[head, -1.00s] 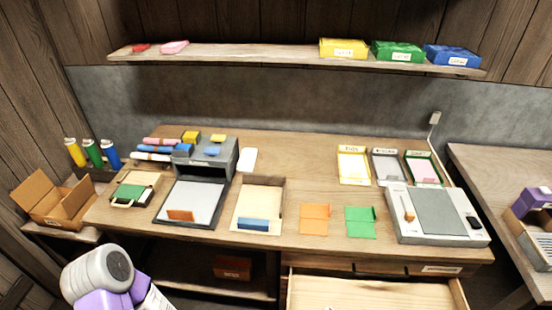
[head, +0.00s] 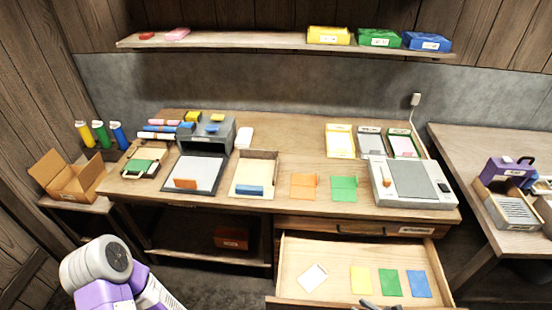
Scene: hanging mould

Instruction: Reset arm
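The desk drawer (head: 310,250) stands pulled open below the desk's front edge. In it lie a white card (head: 312,278), a yellow card (head: 361,280), a green card (head: 390,282) and a blue card (head: 419,284). Dark tips that look like my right gripper (head: 378,305) show at the bottom edge, by the drawer's front; most of it is cut off, and I cannot tell whether it is open or holds anything. My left arm (head: 105,272) comes in at the lower left; its gripper is out of view.
A shelf (head: 250,40) hangs above. An open cardboard box (head: 72,178) stands left; another table (head: 480,160) stands right.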

